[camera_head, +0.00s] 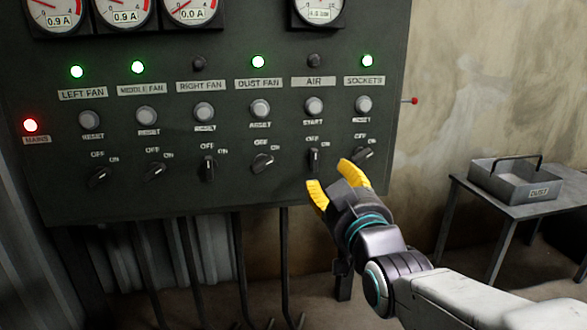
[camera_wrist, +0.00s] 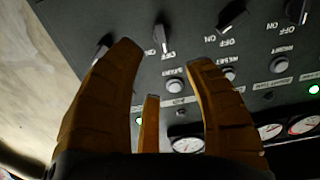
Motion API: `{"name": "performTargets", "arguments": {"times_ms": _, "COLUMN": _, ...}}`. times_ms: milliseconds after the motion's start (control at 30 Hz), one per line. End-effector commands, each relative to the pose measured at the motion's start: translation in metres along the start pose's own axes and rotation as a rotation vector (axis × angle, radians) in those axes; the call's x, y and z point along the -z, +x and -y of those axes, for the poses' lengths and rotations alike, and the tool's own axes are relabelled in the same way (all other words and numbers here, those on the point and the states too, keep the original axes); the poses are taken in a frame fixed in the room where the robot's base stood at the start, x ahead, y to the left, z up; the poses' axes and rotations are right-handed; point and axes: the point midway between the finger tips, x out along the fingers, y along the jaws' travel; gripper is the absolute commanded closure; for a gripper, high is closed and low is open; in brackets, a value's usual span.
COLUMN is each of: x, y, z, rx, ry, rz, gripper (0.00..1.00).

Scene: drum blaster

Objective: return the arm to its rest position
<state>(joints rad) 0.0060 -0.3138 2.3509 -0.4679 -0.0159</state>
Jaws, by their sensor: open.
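My gripper (camera_head: 333,183) is at the end of my arm, in front of the lower right of a dark control panel (camera_head: 130,195). Its yellow fingers are spread and hold nothing. The AIR knob (camera_head: 314,159) stands upright, just above the fingertips in the head view. The SOCKETS knob (camera_head: 363,153) is turned aside, to the right of the fingers. In the wrist view the fingers (camera_wrist: 163,60) spread in front of the panel, with the AIR knob (camera_wrist: 160,40) beyond them. I cannot tell the exact gap to the panel.
LEFT FAN (camera_head: 77,72), MIDDLE FAN (camera_head: 138,67), DUST FAN (camera_head: 258,61) and SOCKETS (camera_head: 367,61) lamps are green. The MAINS lamp (camera_head: 30,125) is red; RIGHT FAN (camera_head: 198,64) and AIR (camera_head: 313,61) lamps are dark. A tray (camera_head: 515,180) stands on a side table (camera_head: 480,193) at right.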

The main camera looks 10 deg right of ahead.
Motion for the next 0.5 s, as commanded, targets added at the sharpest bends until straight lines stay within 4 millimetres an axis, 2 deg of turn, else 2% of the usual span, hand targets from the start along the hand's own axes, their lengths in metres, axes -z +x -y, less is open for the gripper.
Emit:
{"name": "performTargets", "arguments": {"times_ms": 267, "x": 0.025, "y": -0.006, "z": -0.002, "rx": -0.002, "ry": -0.003, "rz": 0.085, "gripper": 0.52}}
{"name": "performTargets", "arguments": {"times_ms": 500, "x": 0.053, "y": -0.024, "z": -0.004, "rx": -0.004, "ry": -0.007, "rz": 0.266, "gripper": 0.52}}
